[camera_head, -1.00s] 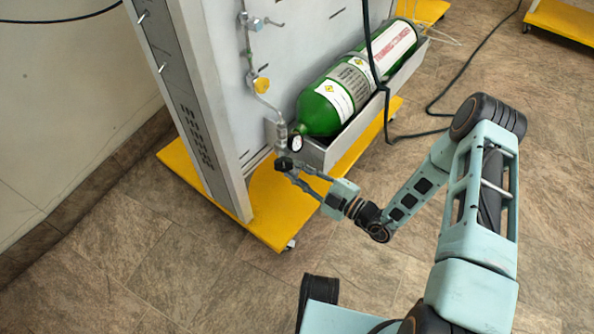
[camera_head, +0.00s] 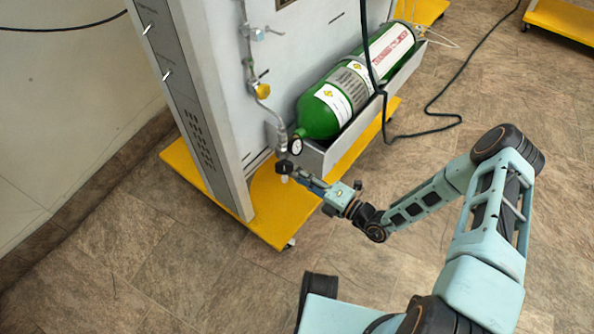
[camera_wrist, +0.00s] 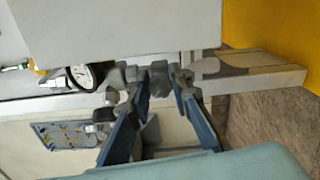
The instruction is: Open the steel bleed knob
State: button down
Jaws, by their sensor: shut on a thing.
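The steel bleed knob (camera_wrist: 159,72) shows as a small grey part between my fingertips in the wrist view. My gripper (camera_wrist: 156,82) is shut on it, with one finger on each side. In the head view my gripper (camera_head: 287,168) is at the lower end of the steel pipework, just below the gauge, and hides the knob there. The round white pressure gauge (camera_wrist: 82,76) is left of the fingers in the wrist view; it also shows in the head view (camera_head: 296,146). How far the knob is turned cannot be told.
A green oxygen cylinder (camera_head: 319,118) lies in a grey tray (camera_head: 342,142) right of the pipework. A yellow valve handle (camera_head: 263,90) is higher on the grey panel (camera_head: 222,62). The yellow base (camera_head: 267,210) is below.

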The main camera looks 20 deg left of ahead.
jog(key=n+p, duration=0.2)
jog(key=n, duration=0.4)
jog(key=shift+d+r, duration=0.1)
jog(key=shift+r, duration=0.05)
jog(key=n+p, duration=0.3)
jog(key=n, duration=0.3)
jog(key=shift+n, duration=0.4)
jog(key=n+p, duration=0.2)
jog(key=n, duration=0.4)
jog(key=shift+p, duration=0.4)
jog(key=n+p, duration=0.2)
jog(key=n, duration=0.4)
jog(key=shift+s, duration=0.1)
jog(key=shift+n+p, duration=0.3)
jog(key=c, duration=1.7)
grip_release()
jog(key=shift+c, duration=0.2)
